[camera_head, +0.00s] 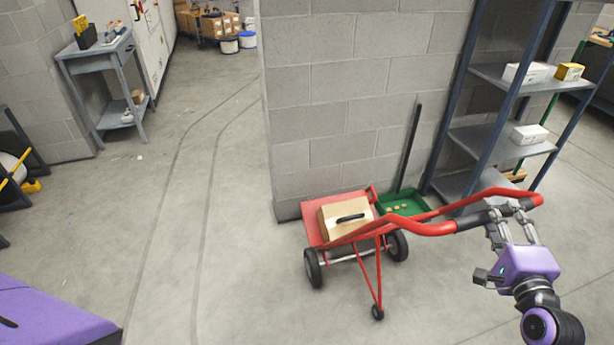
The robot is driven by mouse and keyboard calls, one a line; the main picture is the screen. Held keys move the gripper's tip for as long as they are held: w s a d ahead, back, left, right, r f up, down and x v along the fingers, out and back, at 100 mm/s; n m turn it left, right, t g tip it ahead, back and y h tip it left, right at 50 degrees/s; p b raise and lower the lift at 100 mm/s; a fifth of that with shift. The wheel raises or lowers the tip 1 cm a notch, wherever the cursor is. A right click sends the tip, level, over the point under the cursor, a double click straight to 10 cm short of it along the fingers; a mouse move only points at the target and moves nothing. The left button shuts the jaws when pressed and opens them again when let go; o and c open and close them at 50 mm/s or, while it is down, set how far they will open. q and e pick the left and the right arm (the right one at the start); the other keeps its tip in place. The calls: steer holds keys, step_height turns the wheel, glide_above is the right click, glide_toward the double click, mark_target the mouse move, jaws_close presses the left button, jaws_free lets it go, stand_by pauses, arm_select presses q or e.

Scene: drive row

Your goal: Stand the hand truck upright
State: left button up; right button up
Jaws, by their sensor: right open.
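The red hand truck (379,238) is tilted far back in front of the block wall. Its two black wheels and a small caster on a red strut are down at the floor. Its handle reaches out to the right, with a dark grip section (478,219). My left gripper is not in view.
A green tray (418,207) with small yellowish pieces sits behind the truck by the wall. A metal shelf (487,140) with boxes stands close behind the handle. A grey workbench (95,52) is at the far left. The floor left of the truck is clear.

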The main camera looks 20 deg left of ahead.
steer(key=shift+x, duration=0.9)
steer(key=shift+c, duration=0.5)
jaws_close()
